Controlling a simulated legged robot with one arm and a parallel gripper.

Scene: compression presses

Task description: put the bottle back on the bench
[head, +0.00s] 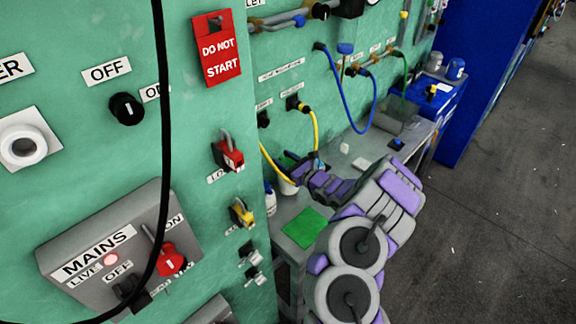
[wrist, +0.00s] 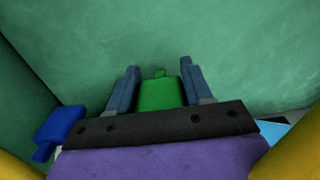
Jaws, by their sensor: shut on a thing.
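My gripper (wrist: 157,85) is shut on a green bottle (wrist: 158,94), with one blue-grey finger on each side of it in the wrist view. Only the bottle's green body and a small knob on top show there. In the head view my arm reaches over the grey bench (head: 372,150), and my gripper (head: 290,163) is close to the green wall panel. The bottle is mostly hidden there, and I cannot tell whether it touches the bench.
A green mat (head: 307,228) lies on the near bench. A white bottle with a blue cap (head: 270,198) stands by the panel. A yellow hose (head: 315,128) and a blue hose (head: 352,118) hang nearby. A blue cabinet (head: 483,75) stands beyond; open floor lies to the right.

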